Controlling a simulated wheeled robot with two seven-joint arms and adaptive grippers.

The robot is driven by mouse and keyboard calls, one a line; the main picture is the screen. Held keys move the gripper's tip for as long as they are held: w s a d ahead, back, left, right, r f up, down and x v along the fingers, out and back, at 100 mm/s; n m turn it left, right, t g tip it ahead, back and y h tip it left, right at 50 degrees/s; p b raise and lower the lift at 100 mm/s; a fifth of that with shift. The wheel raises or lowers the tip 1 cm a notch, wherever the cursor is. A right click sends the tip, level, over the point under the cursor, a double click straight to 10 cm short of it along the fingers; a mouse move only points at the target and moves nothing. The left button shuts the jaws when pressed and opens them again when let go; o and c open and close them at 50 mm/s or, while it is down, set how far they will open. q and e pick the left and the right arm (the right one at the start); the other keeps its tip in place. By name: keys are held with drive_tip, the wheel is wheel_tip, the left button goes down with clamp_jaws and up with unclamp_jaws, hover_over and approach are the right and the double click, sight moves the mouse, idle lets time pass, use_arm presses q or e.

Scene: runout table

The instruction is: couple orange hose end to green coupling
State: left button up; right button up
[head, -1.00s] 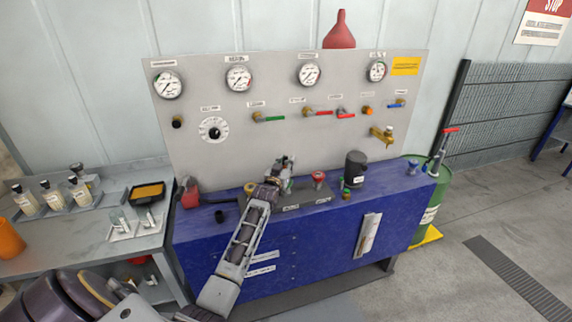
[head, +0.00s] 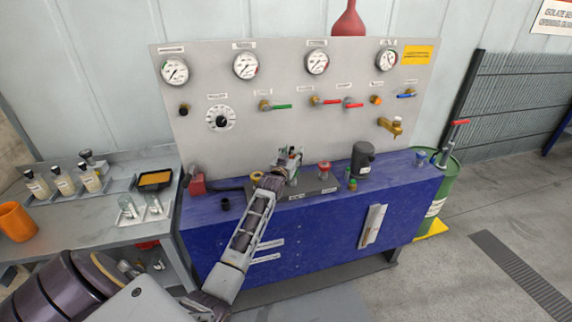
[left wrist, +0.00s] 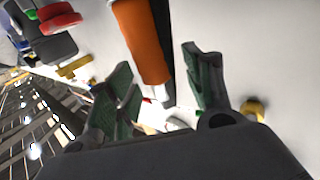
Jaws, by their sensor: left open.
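My left gripper (head: 288,160) is open over the blue bench, in front of the gauge panel. In the left wrist view its green-padded fingers (left wrist: 158,85) stand apart on either side of an orange cylinder (left wrist: 142,40), which looks like the orange hose end. A dark length runs along its right side. I see no clear contact with the fingers. In the head view my gripper hides this spot. A small green and brass fitting (head: 352,184), possibly the green coupling, sits on the bench right of my gripper, in front of a black cylinder. My right gripper is not in view.
A red knob (head: 324,166) stands just right of my gripper, and a black cylinder (head: 362,160) beyond it. The panel (head: 230,160) with gauges and valves rises behind. A side table (head: 100,228) with bottles and an orange cup (head: 17,222) is at left.

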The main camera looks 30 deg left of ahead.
use_arm(q)
drive_tip(key=v, duration=1.1)
drive_tip(key=shift+s, duration=0.35)
drive_tip(key=shift+d+f, duration=0.1)
idle(1.4)
drive_tip(key=s+d+f+m+g+h, duration=0.3)
drive_tip(key=s+d+f+g, duration=0.4)
drive_tip(key=s+d+f, duration=0.55)
drive_tip(key=s+d+f+m+g+h, duration=0.1)
drive_tip(key=s+d+f+g, duration=0.2)
drive_tip(key=s, duration=0.6)
drive_tip(key=s+d+f+m+g+h, duration=0.1)
drive_tip(key=s+d+g, duration=0.4)
drive_tip(key=s, duration=0.5)
wheel_tip(320, 180, down, 33)
drive_tip(key=s, duration=0.2)
drive_tip(key=s+a+f, duration=0.1)
drive_tip(key=s+f, duration=0.9)
drive_tip(key=s, duration=0.1)
drive_tip(key=s+a+f+g, duration=0.1)
drive_tip(key=s+a+f, duration=0.1)
drive_tip(key=s+f, duration=0.8)
drive_tip(key=shift+s+a+y, duration=0.3)
drive_tip(key=shift+s, duration=0.5)
